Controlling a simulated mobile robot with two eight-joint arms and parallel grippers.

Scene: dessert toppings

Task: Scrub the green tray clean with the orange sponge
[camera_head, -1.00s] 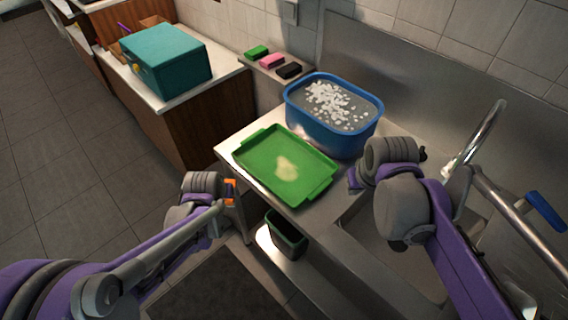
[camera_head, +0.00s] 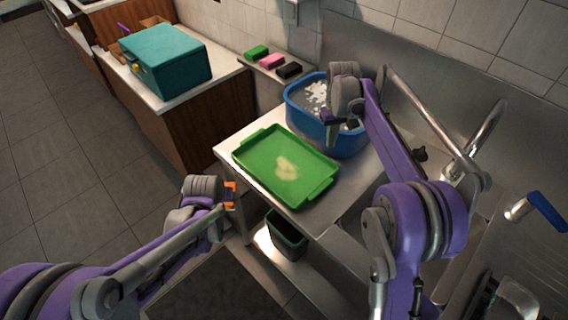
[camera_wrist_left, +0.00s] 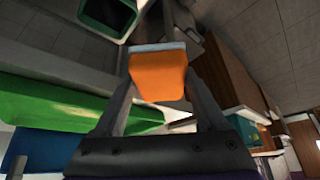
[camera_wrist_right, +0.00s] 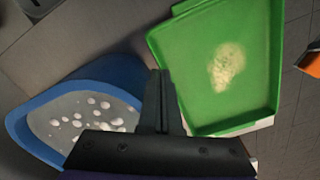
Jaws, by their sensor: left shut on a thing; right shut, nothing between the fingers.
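The green tray (camera_head: 258,172) lies on the steel counter with a pale yellowish stain (camera_head: 286,168) near its middle. The tray and stain also show in the right wrist view (camera_wrist_right: 190,75). My left gripper (camera_head: 230,194) is shut on the orange sponge (camera_wrist_left: 158,76), left of the tray and apart from it. The sponge also shows at the right edge of the right wrist view (camera_wrist_right: 312,62). My right gripper (camera_wrist_right: 162,100) is shut and empty, over the area between the blue tub and the tray. In the head view, its wrist hides part of the tub.
A blue tub (camera_head: 300,117) of foamy water stands behind the tray. Green (camera_head: 257,52), pink (camera_head: 272,61) and black (camera_head: 289,70) sponges lie on a ledge. A teal box (camera_head: 170,68) sits on the side counter. A dark green bin (camera_head: 287,234) is below the tray.

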